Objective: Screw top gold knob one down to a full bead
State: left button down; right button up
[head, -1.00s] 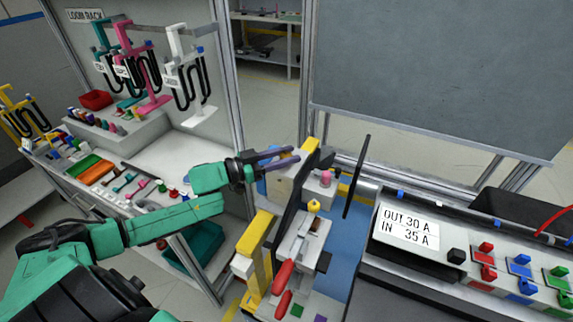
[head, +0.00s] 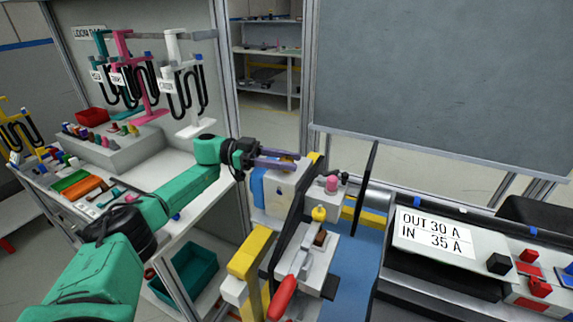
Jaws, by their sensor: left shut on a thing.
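My left gripper (head: 283,160) comes in from the left with dark purple-grey fingers pointing right. Its fingertips are at the upper edge of the dashboard fixture, above a pale box (head: 284,193) with a blue side and beside a yellow bar. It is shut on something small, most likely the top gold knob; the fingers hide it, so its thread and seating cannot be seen. A yellow round knob (head: 319,214) and a pink knob (head: 332,183) show lower on the fixture, apart from the gripper. My right gripper is not in view.
A thin dark upright panel (head: 364,190) stands right of the gripper. A red-handled clamp (head: 282,298) is at the front. A sign reading OUT 30 A, IN 35 A (head: 436,233) is on the right console. The loom rack (head: 186,85) and parts bench are at left.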

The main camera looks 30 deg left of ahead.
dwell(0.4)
pick_arm(q)
jog(key=shift+c, duration=2.2)
grip_release()
jog(key=shift+r, duration=0.1)
